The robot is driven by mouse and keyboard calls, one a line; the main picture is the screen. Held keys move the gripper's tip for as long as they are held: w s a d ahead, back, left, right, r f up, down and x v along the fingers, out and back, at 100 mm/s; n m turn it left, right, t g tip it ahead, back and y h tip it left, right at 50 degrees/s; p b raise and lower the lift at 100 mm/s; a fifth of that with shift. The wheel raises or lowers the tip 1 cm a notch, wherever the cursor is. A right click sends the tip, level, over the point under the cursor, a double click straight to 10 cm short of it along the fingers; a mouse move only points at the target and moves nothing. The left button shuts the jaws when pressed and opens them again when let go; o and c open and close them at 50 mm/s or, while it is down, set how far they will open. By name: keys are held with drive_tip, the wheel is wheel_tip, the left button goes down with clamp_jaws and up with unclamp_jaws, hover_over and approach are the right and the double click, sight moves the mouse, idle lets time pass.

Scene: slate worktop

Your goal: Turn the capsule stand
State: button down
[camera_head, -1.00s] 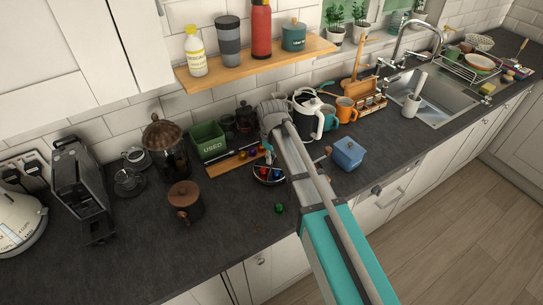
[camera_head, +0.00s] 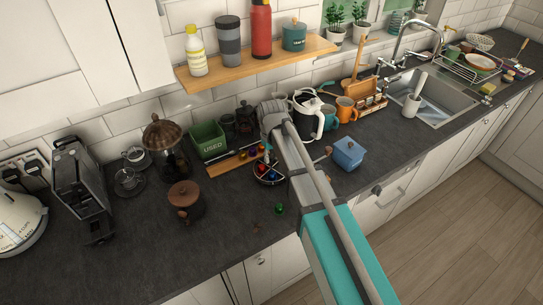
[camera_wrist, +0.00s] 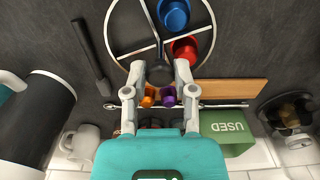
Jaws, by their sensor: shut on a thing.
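The capsule stand is a round, thin-rimmed rack (camera_wrist: 111,38) with spokes that part it into sections. It also stands on the worktop in the head view (camera_head: 268,184), partly behind my arm. A blue capsule (camera_wrist: 173,14) and a red capsule (camera_wrist: 184,49) sit in it. An orange capsule (camera_wrist: 148,96) and a purple capsule (camera_wrist: 168,97) show between my fingers. My gripper (camera_wrist: 160,72) is over the stand's middle, its fingers closed on the dark centre knob. The fingertips are hidden by my arm in the head view.
A loose green capsule (camera_head: 279,208) lies in front of the stand. A wooden board (camera_wrist: 232,91) and a green USED bin (camera_wrist: 226,130) are close behind it. A black kettle (camera_wrist: 36,117) is to one side, and a blue box (camera_head: 349,153) stands right of my arm.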

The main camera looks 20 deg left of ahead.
drive_tip(key=shift+m, duration=3.1)
drive_tip(key=shift+a+m, duration=0.1)
drive_tip(key=shift+m, duration=3.3)
drive_tip(key=shift+c, duration=2.1)
unclamp_jaws()
drive_tip(key=shift+n, duration=0.4)
